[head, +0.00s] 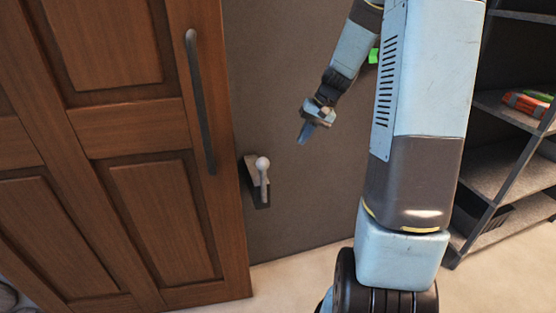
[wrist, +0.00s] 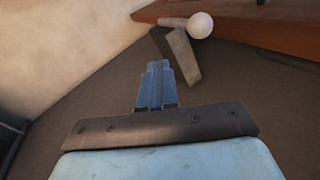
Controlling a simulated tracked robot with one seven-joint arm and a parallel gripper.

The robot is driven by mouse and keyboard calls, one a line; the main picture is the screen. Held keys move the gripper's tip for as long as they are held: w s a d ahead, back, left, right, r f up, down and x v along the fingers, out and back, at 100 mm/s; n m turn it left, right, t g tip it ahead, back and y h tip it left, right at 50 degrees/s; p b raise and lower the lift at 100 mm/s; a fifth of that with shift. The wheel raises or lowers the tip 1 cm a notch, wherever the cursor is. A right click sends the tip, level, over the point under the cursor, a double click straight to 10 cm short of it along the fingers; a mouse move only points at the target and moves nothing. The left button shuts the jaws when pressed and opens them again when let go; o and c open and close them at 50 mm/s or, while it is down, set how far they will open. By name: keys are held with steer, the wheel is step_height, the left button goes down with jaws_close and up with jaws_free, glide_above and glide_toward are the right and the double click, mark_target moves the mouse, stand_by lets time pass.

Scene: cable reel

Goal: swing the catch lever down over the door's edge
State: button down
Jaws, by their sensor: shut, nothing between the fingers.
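The wooden door (head: 155,150) fills the left of the head view, with a long dark handle (head: 200,105) near its right edge. The catch lever (head: 263,175), a pale arm with a round white knob, sits on a small block on the grey wall just right of the door's edge. In the wrist view the lever's knob (wrist: 201,25) and block (wrist: 180,52) show beyond my fingers, close to the door's edge (wrist: 225,15). My gripper (head: 306,132) is shut and empty, above and right of the lever and apart from it. Its closed fingers also show in the wrist view (wrist: 155,85).
A dark metal shelf unit (head: 500,175) with a few orange and green items (head: 528,103) stands at the right. A bright green piece (head: 373,56) shows beside my arm. The wall between the lever and my gripper is clear. The pale floor (head: 300,280) is bare in front.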

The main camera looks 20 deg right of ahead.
steer(key=w+a+f, duration=0.1)
steer(key=a+f, duration=0.7)
steer(key=shift+w+a, duration=0.15)
steer(key=shift+w, duration=0.1)
stand_by(0.7)
